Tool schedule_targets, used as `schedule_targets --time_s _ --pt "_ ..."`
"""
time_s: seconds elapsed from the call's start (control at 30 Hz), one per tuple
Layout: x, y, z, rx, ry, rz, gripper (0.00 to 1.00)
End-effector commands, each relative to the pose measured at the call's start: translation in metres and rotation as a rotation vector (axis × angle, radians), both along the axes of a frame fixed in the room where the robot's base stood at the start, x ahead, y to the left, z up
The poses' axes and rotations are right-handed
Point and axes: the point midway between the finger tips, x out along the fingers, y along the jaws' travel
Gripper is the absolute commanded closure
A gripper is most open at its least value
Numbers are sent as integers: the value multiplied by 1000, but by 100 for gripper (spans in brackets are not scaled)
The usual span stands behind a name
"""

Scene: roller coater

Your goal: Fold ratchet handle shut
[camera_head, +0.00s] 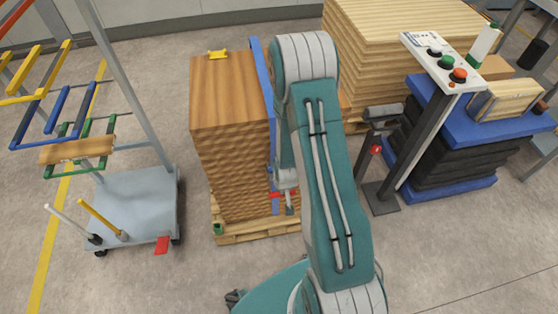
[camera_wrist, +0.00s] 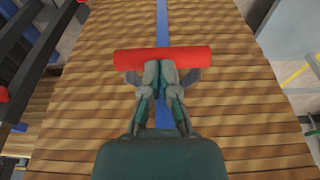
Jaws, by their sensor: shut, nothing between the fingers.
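The red ratchet handle (camera_wrist: 190,56) shows as a crosswise bar in the wrist view, in front of the side of the wooden stack (camera_wrist: 90,100). A blue strap (camera_wrist: 162,20) runs down the stack behind the bar. My gripper (camera_wrist: 160,72) is shut and empty, with its fingertips at the middle of the bar's lower edge. I cannot tell whether they touch it. In the head view a red end of the handle (camera_head: 275,195) shows low beside the stack, next to my gripper (camera_head: 289,208). My arm hides the rest of the ratchet there.
The stack stands on a pallet (camera_head: 245,236). A grey cart (camera_head: 135,205) with coloured racks stands at left. A button post (camera_head: 425,110) and a blue-topped black stack (camera_head: 450,150) stand at right. Floor is clear between cart and pallet.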

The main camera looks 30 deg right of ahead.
Motion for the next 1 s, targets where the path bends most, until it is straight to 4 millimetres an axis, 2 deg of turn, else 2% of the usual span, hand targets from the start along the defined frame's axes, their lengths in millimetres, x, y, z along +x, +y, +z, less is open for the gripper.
schedule_targets --time_s 0.2,0.4,1.0 --pt "-8 3 -17 1 2 0 100" --pt "-11 4 -25 0 1 0 100" --pt "-14 4 -30 2 7 -1 100"
